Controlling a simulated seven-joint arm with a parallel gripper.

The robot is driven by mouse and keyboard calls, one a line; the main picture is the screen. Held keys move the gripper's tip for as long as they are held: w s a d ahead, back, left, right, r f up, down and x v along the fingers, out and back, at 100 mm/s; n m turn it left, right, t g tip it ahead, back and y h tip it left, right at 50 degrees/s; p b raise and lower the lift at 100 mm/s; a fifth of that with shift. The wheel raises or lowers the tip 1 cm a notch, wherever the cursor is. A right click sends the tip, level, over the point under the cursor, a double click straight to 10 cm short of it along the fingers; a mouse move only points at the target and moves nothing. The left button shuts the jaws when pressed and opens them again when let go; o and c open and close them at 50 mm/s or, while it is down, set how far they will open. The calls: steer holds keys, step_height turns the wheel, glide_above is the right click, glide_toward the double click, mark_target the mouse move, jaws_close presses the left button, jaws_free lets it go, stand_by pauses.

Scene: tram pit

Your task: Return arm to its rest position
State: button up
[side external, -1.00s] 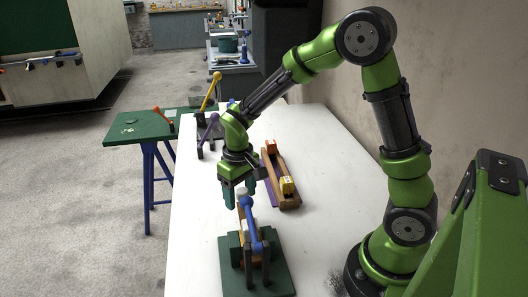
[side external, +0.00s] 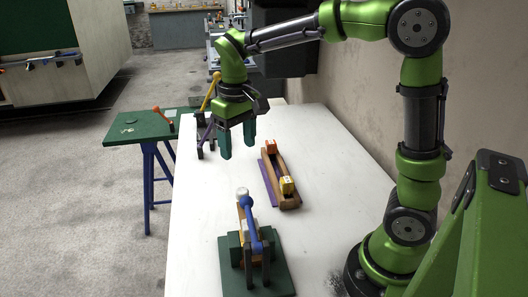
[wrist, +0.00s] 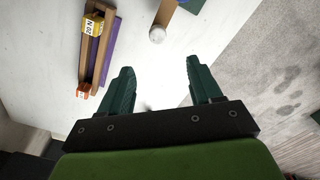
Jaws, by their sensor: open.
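My gripper (side external: 237,142) is in the air above the white table (side external: 330,215), with its two dark green fingers apart and nothing between them. In the side view it is up and behind the green fixture (side external: 283,278) with the blue lever (side external: 250,214). The wrist view also shows my gripper (wrist: 163,90) open, over bare table. The white knob (wrist: 157,34) of the fixture shows beyond the fingertips there.
A wooden tray (side external: 270,179) holds an orange block (side external: 270,146) and a yellow block (side external: 287,185). Yellow (side external: 209,92) and purple (side external: 207,132) levers stand at the table's far left. A green side table (side external: 130,128) with an orange lever (side external: 163,115) stands left. The right side of the table is clear.

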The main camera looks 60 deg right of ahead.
steer(key=s+a+r+m+t+y, duration=0.1)
steer(key=s+r+m+t+y, duration=0.1)
steer(key=s+t, duration=0.5)
steer(key=shift+s+a+r, duration=0.35)
steer(key=shift+s, duration=2.95)
